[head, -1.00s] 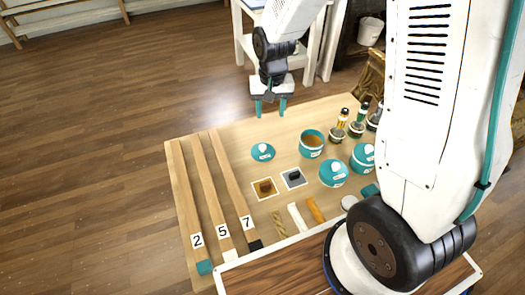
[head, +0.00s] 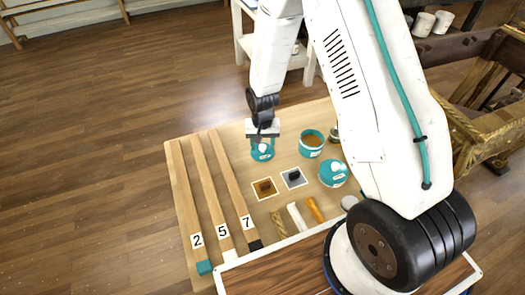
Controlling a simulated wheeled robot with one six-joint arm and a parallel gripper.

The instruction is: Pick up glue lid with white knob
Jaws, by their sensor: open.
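Whether the fingers touch the lid or the knob cannot be told. The open teal pot (head: 312,140) with brown contents stands just right of the lid. A second teal pot with a white knob on its lid (head: 332,173) stands lower right.
Two small square sample cards (head: 264,189) (head: 294,178) lie below the lid. Numbered wooden strips (head: 211,196) lie at left, and short coloured sticks (head: 296,217) lie in front. My arm covers the table's right part.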

